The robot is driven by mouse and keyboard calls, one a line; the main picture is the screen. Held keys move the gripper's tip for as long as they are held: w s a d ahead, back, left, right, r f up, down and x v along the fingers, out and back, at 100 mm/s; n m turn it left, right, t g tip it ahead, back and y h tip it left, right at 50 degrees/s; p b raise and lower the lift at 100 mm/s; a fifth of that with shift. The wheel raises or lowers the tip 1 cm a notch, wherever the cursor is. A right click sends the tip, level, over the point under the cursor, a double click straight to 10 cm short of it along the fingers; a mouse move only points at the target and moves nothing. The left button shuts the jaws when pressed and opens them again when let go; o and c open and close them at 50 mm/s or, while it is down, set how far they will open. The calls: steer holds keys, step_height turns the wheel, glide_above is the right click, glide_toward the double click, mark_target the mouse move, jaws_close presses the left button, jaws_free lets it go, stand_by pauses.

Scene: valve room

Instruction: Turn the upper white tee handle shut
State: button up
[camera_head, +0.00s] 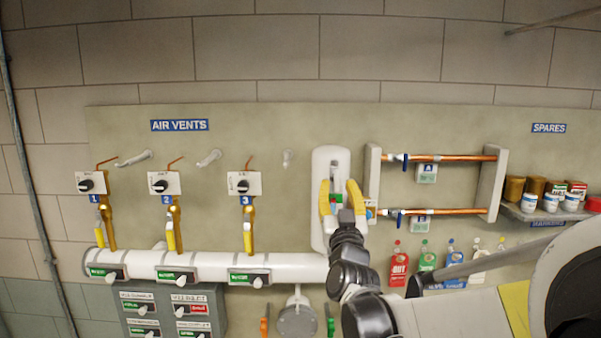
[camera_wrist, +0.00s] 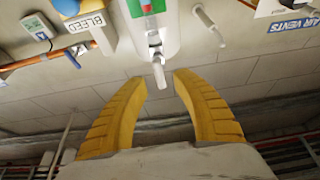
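A tall white gauge panel (camera_head: 322,160) with a green window is mounted on the wall board. The upper white tee handle (camera_wrist: 158,74) is at the panel's upper end in the wrist view, which is upside down. It appears as a white bar lying along the panel's length. My gripper (camera_head: 338,184) is in front of the panel, with its yellow fingers spread and pointing up. In the wrist view my gripper (camera_wrist: 160,78) is open, with the handle between the fingertips and a gap on each side. The panel's lower part is partly hidden behind my gripper.
A BLEED label (camera_wrist: 90,22) and copper pipes with blue levers (camera_head: 406,160) lie close to the panel's right. A bare wall peg (camera_head: 288,158) stands to its left. A white horizontal pipe (camera_head: 220,262) runs below. The wall above is clear.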

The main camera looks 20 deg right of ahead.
mark_target(337, 180)
steer(key=shift+p+x, duration=0.35)
steer(key=shift+x, duration=1.3)
steer(key=shift+c, duration=0.5)
jaws_close()
